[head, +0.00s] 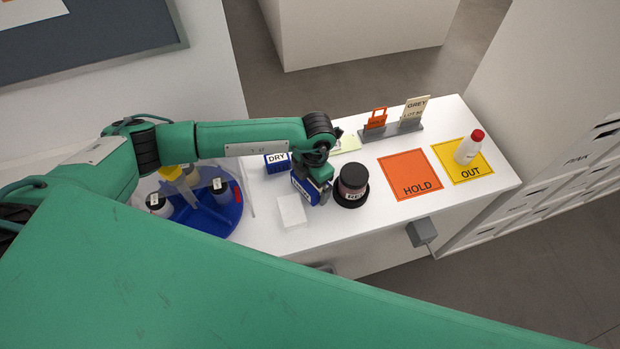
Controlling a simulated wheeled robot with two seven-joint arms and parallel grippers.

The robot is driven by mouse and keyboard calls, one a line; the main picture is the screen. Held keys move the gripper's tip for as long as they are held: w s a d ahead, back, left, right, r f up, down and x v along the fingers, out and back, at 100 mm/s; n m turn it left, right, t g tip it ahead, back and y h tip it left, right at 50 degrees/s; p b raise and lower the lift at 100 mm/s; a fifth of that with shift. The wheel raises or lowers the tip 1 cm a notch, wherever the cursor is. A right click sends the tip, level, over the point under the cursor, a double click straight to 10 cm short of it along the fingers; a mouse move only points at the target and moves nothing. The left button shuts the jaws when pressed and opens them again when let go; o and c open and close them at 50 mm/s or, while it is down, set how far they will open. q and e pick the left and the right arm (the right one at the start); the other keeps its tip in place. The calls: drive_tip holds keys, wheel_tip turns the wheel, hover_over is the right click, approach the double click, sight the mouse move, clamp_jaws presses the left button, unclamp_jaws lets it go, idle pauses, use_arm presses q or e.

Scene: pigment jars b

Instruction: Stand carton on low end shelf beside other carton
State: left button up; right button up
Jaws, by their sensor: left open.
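My left gripper (321,188) reaches down over the white counter, open, with its fingers at a blue and white carton (303,190). The gripper hides much of this carton, and I cannot tell whether the fingers touch it. Another blue and white carton (277,164), lettered DRY, stands just behind it to the left, partly behind my left arm. I cannot make out the low end shelf for certain. My right gripper is not in view.
A dark-lidded jar (352,181) stands close right of the gripper. A blue round tray (212,214) with several jars is at left. An orange HOLD mat (409,174) is bare; a yellow OUT mat (484,167) bears a red-capped bottle (468,148). Signs (412,112) stand behind.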

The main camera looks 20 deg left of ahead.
use_arm(q)
drive_tip(key=shift+f, duration=0.25)
drive_tip(key=c, duration=0.8)
drive_tip(key=shift+c, duration=0.2)
drive_tip(key=shift+r, duration=0.15)
